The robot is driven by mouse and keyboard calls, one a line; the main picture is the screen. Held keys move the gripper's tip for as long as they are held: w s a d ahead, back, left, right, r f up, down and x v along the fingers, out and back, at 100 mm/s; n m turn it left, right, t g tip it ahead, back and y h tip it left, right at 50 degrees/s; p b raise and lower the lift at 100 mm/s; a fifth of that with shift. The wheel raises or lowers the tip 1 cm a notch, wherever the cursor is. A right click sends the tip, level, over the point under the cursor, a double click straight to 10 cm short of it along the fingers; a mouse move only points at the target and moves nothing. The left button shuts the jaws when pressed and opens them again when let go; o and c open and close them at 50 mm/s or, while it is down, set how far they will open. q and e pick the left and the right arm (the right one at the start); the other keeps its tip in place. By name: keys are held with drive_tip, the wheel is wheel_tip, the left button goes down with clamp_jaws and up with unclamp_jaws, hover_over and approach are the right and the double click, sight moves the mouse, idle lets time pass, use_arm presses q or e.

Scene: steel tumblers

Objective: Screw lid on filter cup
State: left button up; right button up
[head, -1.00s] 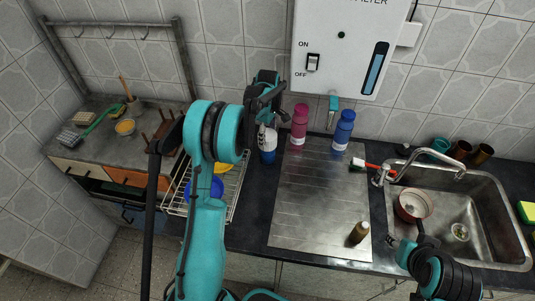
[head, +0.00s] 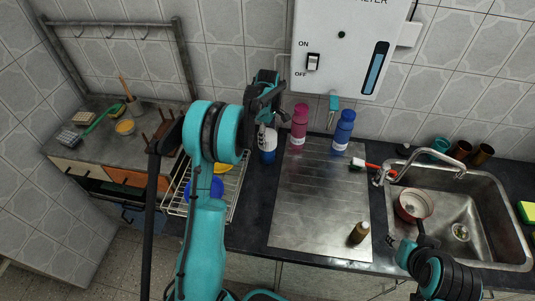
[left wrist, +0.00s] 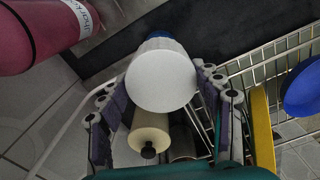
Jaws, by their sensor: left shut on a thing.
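A blue cup (head: 267,157) stands on the dark counter left of the steel drainboard. A white round lid (left wrist: 162,80) sits over it in the left wrist view and hides most of the cup; a blue edge of the cup (left wrist: 160,36) shows behind it. My left gripper (head: 268,117) is above the cup, and its two fingers lie on either side of the lid, shut on it. I cannot tell whether the lid is seated on the cup.
A pink bottle (head: 299,124) and a blue bottle (head: 343,130) stand close to the right. A wire rack (head: 236,197) with a blue bowl (head: 205,187) is at the left. The sink (head: 470,190) holds a pan.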

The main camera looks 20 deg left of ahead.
use_arm(q)
drive_tip(key=shift+f+b, duration=0.45)
drive_tip(key=shift+b, duration=0.05)
idle(2.2)
drive_tip(key=shift+o, duration=0.7)
drive_tip(key=c, duration=0.6)
drive_tip(key=m, duration=0.5)
drive_tip(key=shift+m, duration=0.5)
